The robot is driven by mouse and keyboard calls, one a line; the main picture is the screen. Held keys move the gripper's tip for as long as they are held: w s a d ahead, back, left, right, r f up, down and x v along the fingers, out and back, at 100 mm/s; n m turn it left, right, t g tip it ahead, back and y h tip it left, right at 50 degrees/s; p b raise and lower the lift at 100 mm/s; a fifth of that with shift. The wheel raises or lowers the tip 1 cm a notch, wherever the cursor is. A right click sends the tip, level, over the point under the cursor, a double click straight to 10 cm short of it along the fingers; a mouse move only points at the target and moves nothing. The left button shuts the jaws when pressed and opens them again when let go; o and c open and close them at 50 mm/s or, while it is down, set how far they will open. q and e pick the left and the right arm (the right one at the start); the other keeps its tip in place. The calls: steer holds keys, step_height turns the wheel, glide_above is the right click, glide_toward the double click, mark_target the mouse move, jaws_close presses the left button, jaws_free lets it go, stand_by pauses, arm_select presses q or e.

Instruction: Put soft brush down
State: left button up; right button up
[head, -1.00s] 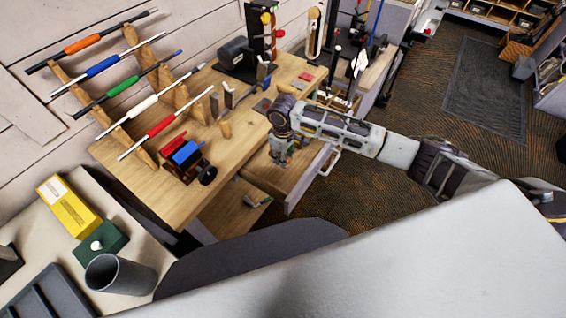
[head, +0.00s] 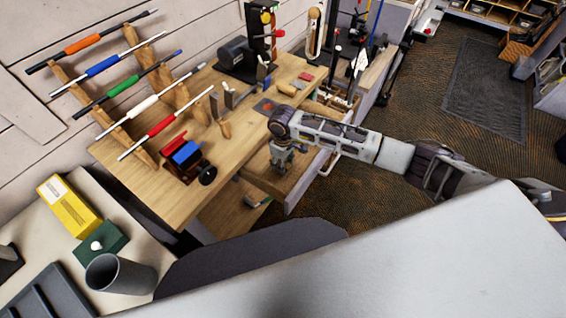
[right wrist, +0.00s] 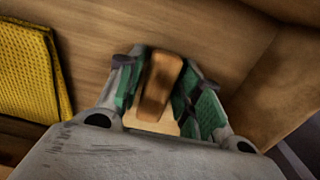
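My right gripper (head: 283,160) hangs over the open drawer (head: 252,184) of the wooden bench in the head view. In the right wrist view, its green-padded fingers (right wrist: 160,92) stand on both sides of a brown wooden piece (right wrist: 160,84), which looks like the soft brush's body, and seem to touch it. A paler part (right wrist: 160,126) shows below it. The bristles are hidden. The wooden drawer floor lies beneath; whether the brush touches it, I cannot tell. My left gripper is not in view.
A yellow textured cloth (right wrist: 28,75) lies left of the gripper in the right wrist view. A wooden drawer wall (right wrist: 275,80) is on the right. On the bench, several clubs (head: 130,80) rest on wooden racks beside a small red-and-blue vise (head: 185,160).

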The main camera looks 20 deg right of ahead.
steer(key=shift+o, duration=0.6)
steer(key=shift+r, duration=0.15)
step_height(320, 180, up, 12)
stand_by(0.5)
steer(key=shift+s, duration=0.1)
stand_by(0.6)
